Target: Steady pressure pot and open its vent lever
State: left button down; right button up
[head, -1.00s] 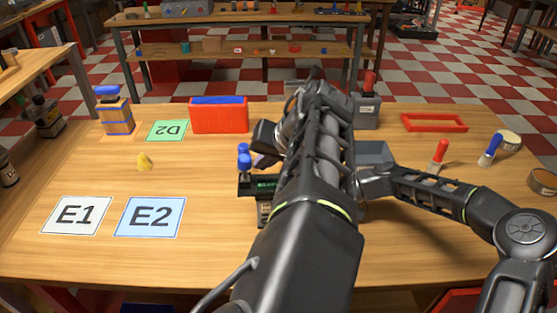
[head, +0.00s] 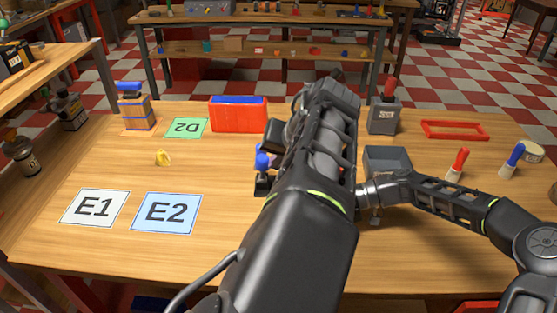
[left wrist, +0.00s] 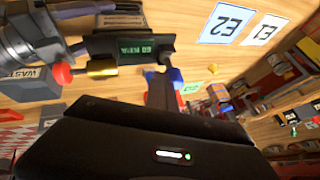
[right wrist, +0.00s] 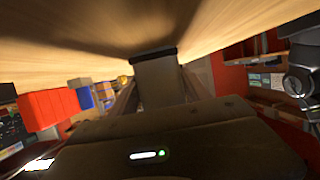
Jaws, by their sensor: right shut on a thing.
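The pressure pot seems to be the dark unit on the table mid-front, mostly hidden behind my left arm in the head view. Its blue knob (head: 262,161) shows left of that arm. In the left wrist view I see its green display (left wrist: 137,50), a brass cylinder (left wrist: 102,68) with a red knob (left wrist: 62,73), and the blue knob (left wrist: 176,75). My left gripper (left wrist: 160,90) is close to the blue knob; contact and jaw opening are unclear. My right gripper (right wrist: 158,62) is shut on a dark grey block-like part (right wrist: 160,82); the head view hides its fingers.
A grey bin (head: 387,160) and a grey box with a red lever (head: 384,117) stand right of my left arm. Further right are a red frame (head: 455,130) and red- and blue-handled tools (head: 457,163). Cards E1 (head: 95,207) and E2 (head: 166,213) lie left, with free table around them.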

aim_at(260, 161)
pick_arm(q)
jog(key=shift+a, duration=0.25)
jog(key=shift+a+r+n+h, duration=0.2)
jog(key=shift+a+h, duration=0.15)
jog(key=shift+h, duration=0.2)
jog(key=shift+a+r+n+h, duration=0.1)
jog(key=shift+a+n+h, duration=0.15)
jog(key=shift+h, duration=0.3)
pick_arm(e)
jog(key=shift+d, duration=0.1)
pick_arm(q)
jog(key=shift+s+a+n+h, duration=0.1)
jog(key=shift+a+n+h, duration=0.15)
jog(key=shift+a+h, duration=0.8)
jog(key=shift+a+f+n+h, duration=0.15)
jog(key=shift+a+n+h, duration=0.05)
jog(key=shift+a+h, duration=0.5)
jog(key=shift+a+f+n+h, duration=0.1)
jog(key=shift+a+n+h, duration=0.1)
jog(key=shift+a+h, duration=0.45)
jog(key=shift+a, duration=0.1)
jog(key=shift+f, duration=0.1)
jog(key=shift+d+f, duration=0.25)
jog(key=shift+d, duration=0.55)
